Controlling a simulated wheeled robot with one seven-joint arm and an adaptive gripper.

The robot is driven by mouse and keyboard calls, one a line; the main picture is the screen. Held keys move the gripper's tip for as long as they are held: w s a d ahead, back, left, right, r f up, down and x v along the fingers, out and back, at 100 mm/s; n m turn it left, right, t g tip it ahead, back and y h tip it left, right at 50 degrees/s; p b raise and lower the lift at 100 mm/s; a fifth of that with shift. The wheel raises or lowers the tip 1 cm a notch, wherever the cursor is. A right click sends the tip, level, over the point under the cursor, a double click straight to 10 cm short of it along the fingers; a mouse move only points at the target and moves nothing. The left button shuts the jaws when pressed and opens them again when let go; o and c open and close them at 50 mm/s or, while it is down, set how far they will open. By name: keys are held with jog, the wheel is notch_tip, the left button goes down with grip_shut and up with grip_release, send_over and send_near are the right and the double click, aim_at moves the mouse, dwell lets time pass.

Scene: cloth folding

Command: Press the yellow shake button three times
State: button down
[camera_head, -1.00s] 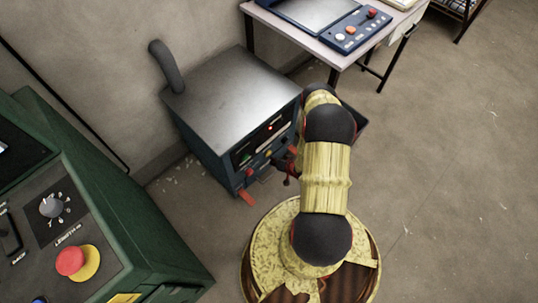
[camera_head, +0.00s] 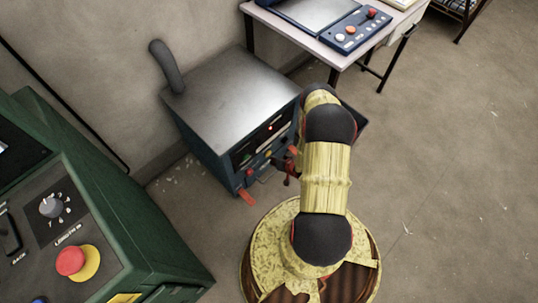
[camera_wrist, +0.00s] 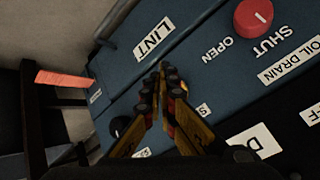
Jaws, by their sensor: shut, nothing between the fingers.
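The blue machine (camera_head: 222,157) with a bare metal top stands against the wall, its control front facing my arm. Small coloured controls show on that front in the head view, and a tiny yellowish spot (camera_head: 268,154) may be the yellow button. My gripper (camera_wrist: 162,74) is shut and empty, with its fingertips close over the blue panel in the wrist view; contact cannot be told. In the head view my gripper (camera_head: 289,167) is small and partly hidden by my arm.
In the wrist view a red knob (camera_wrist: 259,16) is at upper right, a black knob (camera_wrist: 119,126) at lower left, and an orange handle (camera_wrist: 65,79) sticks out left. A green console (camera_head: 126,212) and a table (camera_head: 283,34) stand nearby. Floor at right is open.

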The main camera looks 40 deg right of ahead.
jog(key=shift+w, duration=0.15)
jog(key=shift+w, duration=0.2)
jog(key=shift+w, duration=0.85)
dwell(1.0)
jog(key=shift+s, duration=1.25)
jog(key=shift+s, duration=0.15)
jog(key=s, duration=0.4)
jog(key=shift+s+d+p, duration=0.2)
jog(key=shift+s+p, duration=0.1)
jog(key=shift+s, duration=0.05)
dwell(0.5)
